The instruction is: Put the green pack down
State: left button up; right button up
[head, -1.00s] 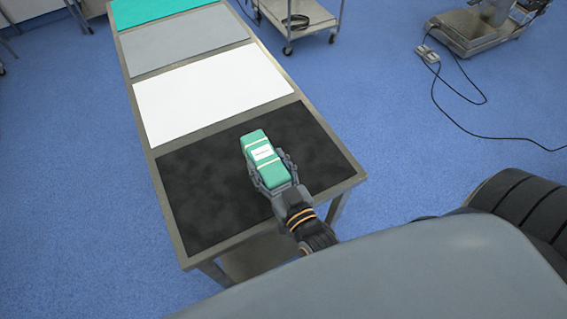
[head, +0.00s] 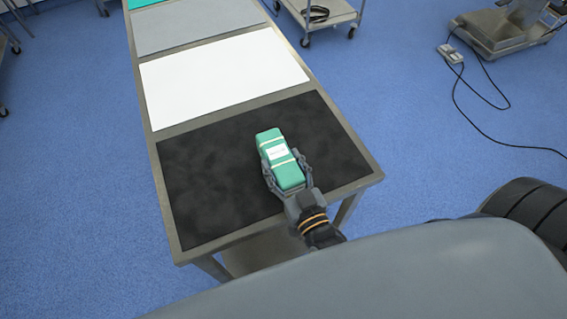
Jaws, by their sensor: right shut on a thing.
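The green pack (head: 279,158) is a teal-green block with pale bands and a white label. It is over the right part of the black mat (head: 205,180) at the near end of the long metal table. My right gripper (head: 284,174) is shut on the pack, with its fingers along both sides of the near half. I cannot tell whether the pack touches the mat or is held just above it. My left gripper is not in view.
A white mat (head: 222,76) and a grey mat (head: 190,27) lie farther along the table. The black mat is bare left of the pack. A metal trolley (head: 333,14) stands beyond, and a cable (head: 484,132) runs over the blue floor at right.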

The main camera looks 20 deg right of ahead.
jog(key=shift+f, duration=0.15)
jog(key=o, duration=1.5)
jog(key=shift+c, duration=0.2)
